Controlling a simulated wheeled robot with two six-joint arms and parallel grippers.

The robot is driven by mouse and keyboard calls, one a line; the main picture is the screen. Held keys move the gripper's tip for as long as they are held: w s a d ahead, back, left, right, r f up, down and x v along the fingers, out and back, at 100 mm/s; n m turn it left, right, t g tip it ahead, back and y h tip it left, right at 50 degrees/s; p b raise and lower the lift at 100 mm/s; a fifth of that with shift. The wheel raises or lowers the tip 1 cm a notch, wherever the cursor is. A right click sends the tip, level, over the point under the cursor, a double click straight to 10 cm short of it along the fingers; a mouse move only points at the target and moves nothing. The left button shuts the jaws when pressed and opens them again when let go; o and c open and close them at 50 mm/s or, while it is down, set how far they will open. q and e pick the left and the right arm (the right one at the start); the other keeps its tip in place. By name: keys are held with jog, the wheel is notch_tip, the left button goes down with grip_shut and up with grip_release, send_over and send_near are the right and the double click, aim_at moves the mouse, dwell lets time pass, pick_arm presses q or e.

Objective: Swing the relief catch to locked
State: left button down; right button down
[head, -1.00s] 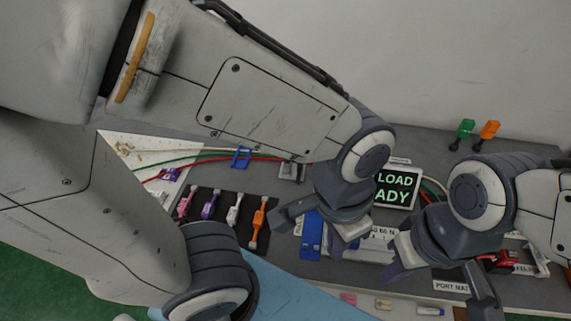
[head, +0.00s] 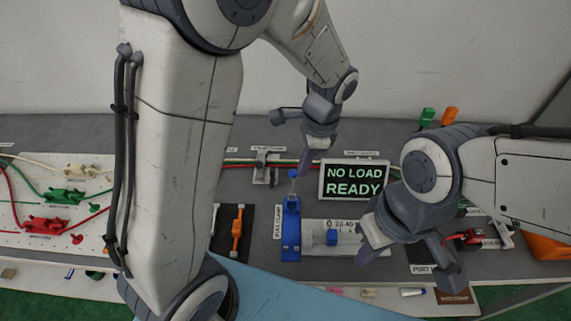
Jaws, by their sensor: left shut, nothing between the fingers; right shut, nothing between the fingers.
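No label that I can read says relief catch, so I cannot tell for sure which fixture it is. A grey metal catch-like fixture (head: 264,168) stands at the back of the bench under a small unreadable label. A blue clamp (head: 291,228) with an upright blue-tipped lever stands in front of it to the right. My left gripper (head: 307,163) is shut and empty, pointing down just right of the blue lever tip and right of the grey fixture. My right gripper (head: 368,246) is shut and empty, low beside the scaled slider (head: 333,238).
A screen (head: 355,182) reads NO LOAD READY. Green and orange levers (head: 438,117) stand at the back right. A white board (head: 18,216) with red and green fixtures lies at left.

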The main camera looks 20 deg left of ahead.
aim_at(272, 178)
pick_arm(q)
jog(key=w+a+f, duration=0.1)
jog(key=w+a+f+m, duration=0.1)
jog(key=w+a, duration=0.1)
jog(key=w+a+f+m, duration=0.1)
jog(key=w, duration=0.1)
jog(key=shift+a+f+y, duration=0.3)
jog(key=shift+a, duration=0.1)
pick_arm(e)
jog(key=shift+r, duration=0.3)
pick_arm(q)
jog(key=x, duration=1)
jog(key=shift+s+p, duration=0.2)
jog(key=shift+p, duration=0.1)
pick_arm(e)
jog(key=shift+r, duration=0.15)
